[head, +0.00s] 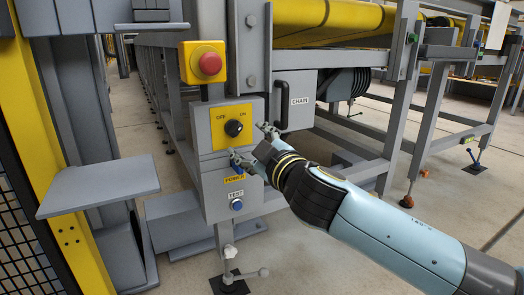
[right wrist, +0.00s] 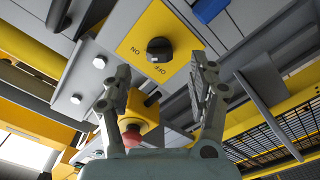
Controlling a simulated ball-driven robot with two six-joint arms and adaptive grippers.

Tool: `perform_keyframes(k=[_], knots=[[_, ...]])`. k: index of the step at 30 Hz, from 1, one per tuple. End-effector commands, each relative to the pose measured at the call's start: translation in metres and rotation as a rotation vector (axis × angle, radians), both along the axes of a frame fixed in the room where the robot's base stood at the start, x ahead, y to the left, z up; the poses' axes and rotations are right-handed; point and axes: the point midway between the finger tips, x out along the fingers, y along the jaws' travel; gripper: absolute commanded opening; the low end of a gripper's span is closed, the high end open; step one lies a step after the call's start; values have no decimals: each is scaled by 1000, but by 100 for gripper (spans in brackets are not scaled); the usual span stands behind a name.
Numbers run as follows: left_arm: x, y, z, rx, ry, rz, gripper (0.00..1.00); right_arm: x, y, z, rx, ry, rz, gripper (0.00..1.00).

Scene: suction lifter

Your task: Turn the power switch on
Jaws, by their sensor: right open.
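The power switch is a black rotary knob (head: 233,128) on a yellow plate (head: 218,139) marked OFF and ON, on the front of a grey control box. In the right wrist view the knob (right wrist: 159,50) and its yellow plate (right wrist: 135,38) show upside down, beyond the fingertips. I cannot tell which mark the knob points to. My right gripper (head: 251,141) is open and empty, in front of the plate's lower right. In the right wrist view its two spread fingers (right wrist: 156,85) appear on either side below the knob, apart from it. My left gripper is not in view.
A red emergency button (head: 210,64) on a yellow housing stands above the box. Below the plate are a POWER label (head: 234,179) and a blue button (head: 237,204). A CHAIN box (head: 298,98) is at the right. A grey shelf (head: 98,185) juts out at left.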

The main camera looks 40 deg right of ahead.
Motion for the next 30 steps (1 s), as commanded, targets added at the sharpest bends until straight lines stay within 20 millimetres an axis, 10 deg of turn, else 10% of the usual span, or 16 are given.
perform_keyframes(k=[9,30], knots=[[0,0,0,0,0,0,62,-50,12,-1,0,1,0,60],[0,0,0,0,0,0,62,-57,13,-5,3,12,-1,60]])
